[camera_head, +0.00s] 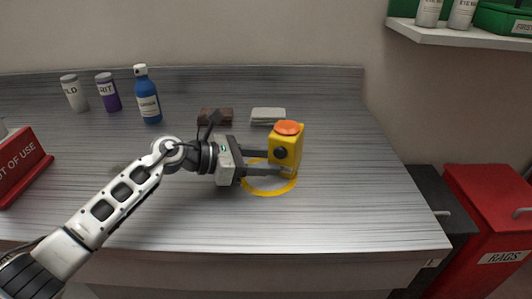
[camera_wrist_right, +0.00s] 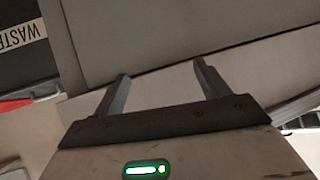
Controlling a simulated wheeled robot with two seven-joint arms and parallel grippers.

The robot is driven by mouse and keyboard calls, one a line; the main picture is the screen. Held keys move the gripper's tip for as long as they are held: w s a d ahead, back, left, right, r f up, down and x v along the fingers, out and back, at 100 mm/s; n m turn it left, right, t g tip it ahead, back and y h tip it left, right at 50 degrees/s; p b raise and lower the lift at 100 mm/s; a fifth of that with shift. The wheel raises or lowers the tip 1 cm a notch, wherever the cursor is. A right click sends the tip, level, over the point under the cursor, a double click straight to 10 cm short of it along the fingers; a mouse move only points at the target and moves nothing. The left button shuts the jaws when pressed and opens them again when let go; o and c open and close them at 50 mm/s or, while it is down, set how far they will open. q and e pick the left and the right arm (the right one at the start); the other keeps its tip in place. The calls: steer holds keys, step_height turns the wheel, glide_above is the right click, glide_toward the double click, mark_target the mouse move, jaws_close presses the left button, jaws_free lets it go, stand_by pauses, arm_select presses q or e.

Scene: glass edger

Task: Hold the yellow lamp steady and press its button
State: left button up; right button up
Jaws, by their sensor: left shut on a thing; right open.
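The yellow lamp (camera_head: 285,150) stands upright on the grey bench top, over a yellow ring marking (camera_head: 268,190). It has an orange dome (camera_head: 289,128) on top and a dark round knob or button (camera_head: 280,153) on its side. My left gripper (camera_head: 283,160) comes in from the left and is shut on the lamp's body, its fingers level and partly hidden. My right gripper is outside the head view. In the right wrist view it (camera_wrist_right: 162,85) is open with nothing between its fingers.
A white bottle (camera_head: 74,93), a purple bottle (camera_head: 108,92) and a blue bottle (camera_head: 147,95) stand at the back left. A brown block (camera_head: 215,116) and a grey block (camera_head: 268,116) lie behind the lamp. A red sign (camera_head: 22,165) is at left, a red rags bin (camera_head: 490,225) at right. The bench front is clear.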

arm_select(q)
jaws_close()
steer(key=o, duration=0.9)
jaws_free()
